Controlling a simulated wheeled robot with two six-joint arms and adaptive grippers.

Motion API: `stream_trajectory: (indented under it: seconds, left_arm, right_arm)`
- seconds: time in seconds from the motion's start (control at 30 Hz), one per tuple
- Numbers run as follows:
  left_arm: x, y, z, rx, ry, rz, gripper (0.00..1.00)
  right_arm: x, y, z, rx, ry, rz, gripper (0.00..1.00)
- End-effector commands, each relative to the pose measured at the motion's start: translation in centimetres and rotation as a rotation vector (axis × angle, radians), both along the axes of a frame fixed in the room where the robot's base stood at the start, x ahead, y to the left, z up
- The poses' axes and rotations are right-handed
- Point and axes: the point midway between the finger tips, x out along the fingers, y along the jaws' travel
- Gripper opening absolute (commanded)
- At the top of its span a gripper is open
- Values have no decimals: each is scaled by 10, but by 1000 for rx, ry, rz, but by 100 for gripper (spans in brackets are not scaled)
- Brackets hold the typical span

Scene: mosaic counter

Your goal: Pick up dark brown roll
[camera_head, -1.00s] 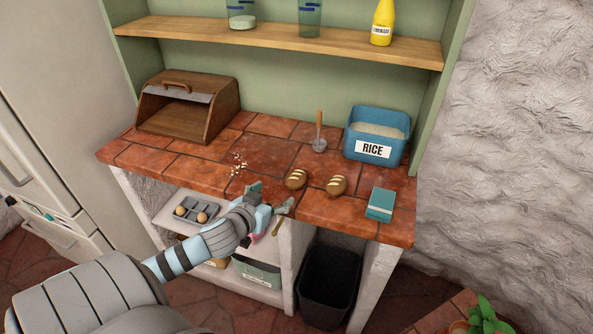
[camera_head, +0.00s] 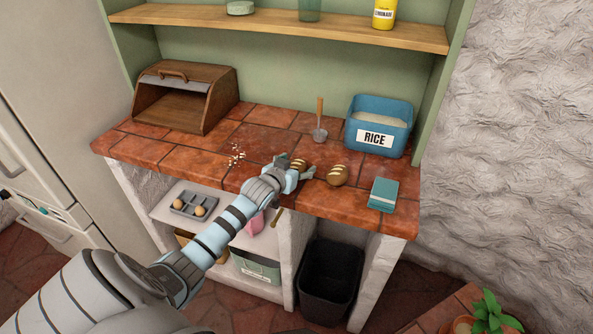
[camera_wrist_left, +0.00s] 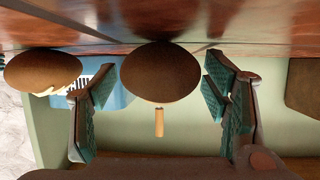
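Two scored brown rolls lie on the tiled counter in the head view, a left one (camera_head: 300,164) and a right one (camera_head: 338,175). The left one looks slightly darker, though their colours are close. My left gripper (camera_head: 295,168) is open at the left roll, with a finger on either side, and partly hides it. In the left wrist view, which appears upside down, this roll (camera_wrist_left: 160,70) sits between the open fingers (camera_wrist_left: 160,105), with gaps on both sides. The other roll (camera_wrist_left: 43,70) is outside the fingers there. My right gripper is not in view.
A teal box (camera_head: 383,194) lies right of the rolls at the front edge. A blue rice bin (camera_head: 378,138) and a scoop (camera_head: 320,133) stand behind. A wooden bread box (camera_head: 185,97) is at the back left, open. Crumbs (camera_head: 237,155) lie left of my gripper.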

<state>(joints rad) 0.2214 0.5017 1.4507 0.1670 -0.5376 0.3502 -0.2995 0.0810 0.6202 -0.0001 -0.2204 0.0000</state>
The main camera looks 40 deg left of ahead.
Motion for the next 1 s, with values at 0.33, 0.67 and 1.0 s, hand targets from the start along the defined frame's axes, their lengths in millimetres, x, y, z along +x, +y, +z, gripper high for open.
stream_trajectory:
  seconds: [0.33,0.67,1.0]
  left_arm:
    - [0,0,0,0,0,0,20]
    - [0,0,9,0,-3,-1,20]
    - [0,1,107,5,-7,-1,20]
  right_arm:
    - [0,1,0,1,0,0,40]
    - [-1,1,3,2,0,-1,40]
    - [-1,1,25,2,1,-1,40]
